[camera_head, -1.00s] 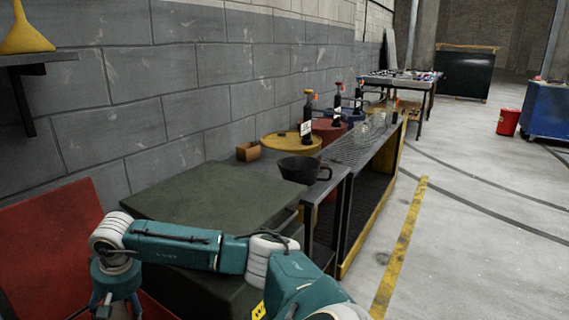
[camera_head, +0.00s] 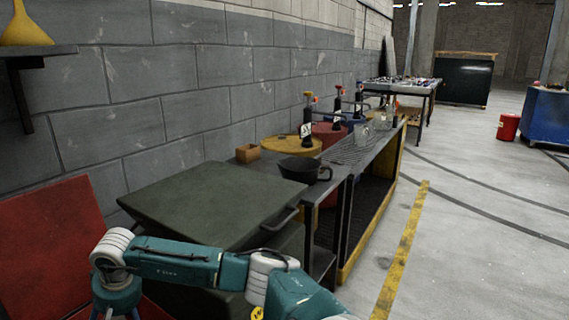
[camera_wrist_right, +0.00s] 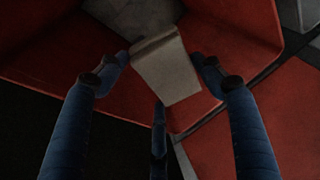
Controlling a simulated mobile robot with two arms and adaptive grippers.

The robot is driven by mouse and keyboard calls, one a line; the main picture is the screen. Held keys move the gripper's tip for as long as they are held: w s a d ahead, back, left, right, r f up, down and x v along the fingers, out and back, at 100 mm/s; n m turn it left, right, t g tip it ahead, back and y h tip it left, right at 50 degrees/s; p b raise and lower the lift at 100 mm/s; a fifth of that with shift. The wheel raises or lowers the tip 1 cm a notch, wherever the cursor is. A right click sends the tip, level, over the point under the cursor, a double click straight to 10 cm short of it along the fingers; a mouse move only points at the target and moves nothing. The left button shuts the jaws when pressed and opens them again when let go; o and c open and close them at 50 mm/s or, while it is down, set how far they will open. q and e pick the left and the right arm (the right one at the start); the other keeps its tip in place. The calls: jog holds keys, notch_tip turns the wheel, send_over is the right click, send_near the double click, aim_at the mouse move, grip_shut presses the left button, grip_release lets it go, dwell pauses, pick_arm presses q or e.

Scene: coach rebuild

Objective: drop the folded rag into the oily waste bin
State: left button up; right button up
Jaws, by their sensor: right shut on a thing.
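My right gripper (camera_wrist_right: 166,78) has its dark blue fingers shut on the folded rag (camera_wrist_right: 168,68), a pale beige pad, in the right wrist view. Red walls (camera_wrist_right: 230,20) with a corner between them lie behind and around the rag; they look like the inside of a red container, but I cannot tell how deep the rag is. In the head view a red panel (camera_head: 45,235) stands at the lower left beside the wall, and the wrist of one of my arms is in front of it. No fingers show there. My left gripper is not in view.
A dark green chest (camera_head: 200,200) with a handle stands by the wall. A small red bucket (camera_head: 508,127) stands far right. The floor right of the yellow line is clear.

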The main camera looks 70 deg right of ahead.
jog(key=o, duration=1.1)
jog(key=v, duration=1.2)
jog(key=shift+f, duration=0.1)
